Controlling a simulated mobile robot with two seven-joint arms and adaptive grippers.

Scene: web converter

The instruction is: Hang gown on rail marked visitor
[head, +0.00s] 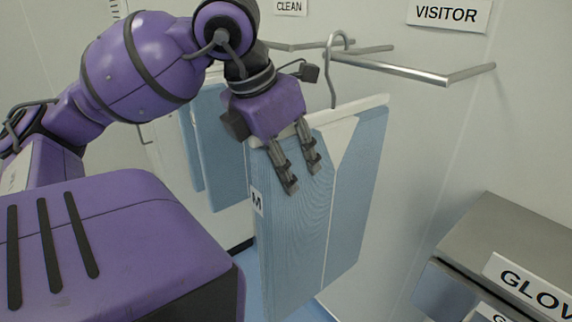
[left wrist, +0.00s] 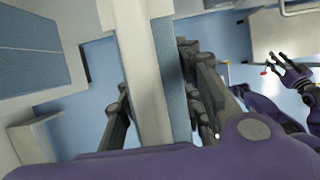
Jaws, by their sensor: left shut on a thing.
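The blue gown (head: 315,220) with an "M" tag hangs from a pale hanger bar (head: 362,106). The hanger's metal hook (head: 334,65) rises to the near end of the visitor rail (head: 395,69) and appears to loop over it. The VISITOR sign (head: 448,14) is above that rail. My left gripper (head: 300,178) is at the hanger's left part, shut on the hanger and gown top. In the left wrist view the pale hanger bar (left wrist: 150,75) runs between the fingers (left wrist: 165,105). My right gripper (left wrist: 275,65) shows small there, its fingers spread.
Another rail (head: 290,46) under the CLEAN sign (head: 289,6) is behind and left, with other blue gowns (head: 208,150) near it. A metal glove dispenser (head: 500,235) stands at lower right. The wall right of the gown is bare.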

